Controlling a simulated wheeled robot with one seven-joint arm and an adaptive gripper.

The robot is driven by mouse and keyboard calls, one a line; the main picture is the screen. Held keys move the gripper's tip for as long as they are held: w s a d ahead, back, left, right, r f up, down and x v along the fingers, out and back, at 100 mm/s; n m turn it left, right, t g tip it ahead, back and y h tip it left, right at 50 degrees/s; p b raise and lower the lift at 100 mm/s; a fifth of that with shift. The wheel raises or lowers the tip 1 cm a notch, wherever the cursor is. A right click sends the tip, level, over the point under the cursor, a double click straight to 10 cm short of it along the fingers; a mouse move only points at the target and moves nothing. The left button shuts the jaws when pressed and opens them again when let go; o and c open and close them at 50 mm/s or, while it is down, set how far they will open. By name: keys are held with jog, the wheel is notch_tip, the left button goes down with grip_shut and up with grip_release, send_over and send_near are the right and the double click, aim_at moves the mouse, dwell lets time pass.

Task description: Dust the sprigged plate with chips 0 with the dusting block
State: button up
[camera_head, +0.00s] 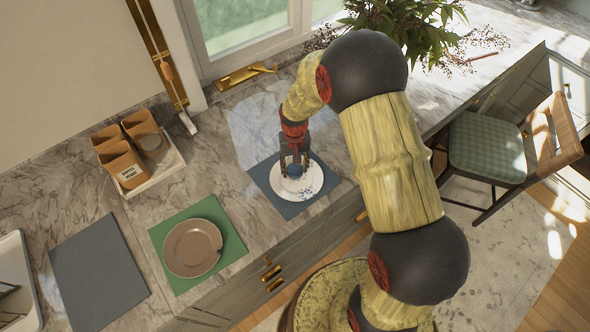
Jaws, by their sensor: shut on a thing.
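The sprigged plate (312,180) is white with blue sprigs along its right side. It lies on a blue-grey mat (262,172) near the counter's front edge. The fingers and block hide part of the plate. I cannot tell whether the block touches the plate. Chips on the plate are too small to make out.
A brown plate (192,248) lies on a green mat (237,247), left of the sprigged plate. A bare grey mat (98,272) is further left. A white tray (163,172) with brown containers stands behind. A leafy plant (405,20) is at the back right.

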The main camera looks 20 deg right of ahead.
aim_at(295, 168)
jog(key=shift+s+d+r+p, duration=0.15)
jog(key=shift+r+p, duration=0.1)
jog(key=shift+r, duration=0.4)
jog(key=shift+s+a+r+p, duration=0.1)
jog(key=shift+r+p, duration=0.1)
jog(key=shift+r, duration=0.4)
jog(key=shift+w+r+p, duration=0.3)
jog(key=shift+r+p, duration=0.1)
jog(key=shift+r, duration=0.25)
jog(key=shift+s+r+p, duration=0.2)
jog(key=shift+r+p, duration=0.55)
jog(key=shift+r, duration=0.65)
jog(key=shift+w+d, duration=0.1)
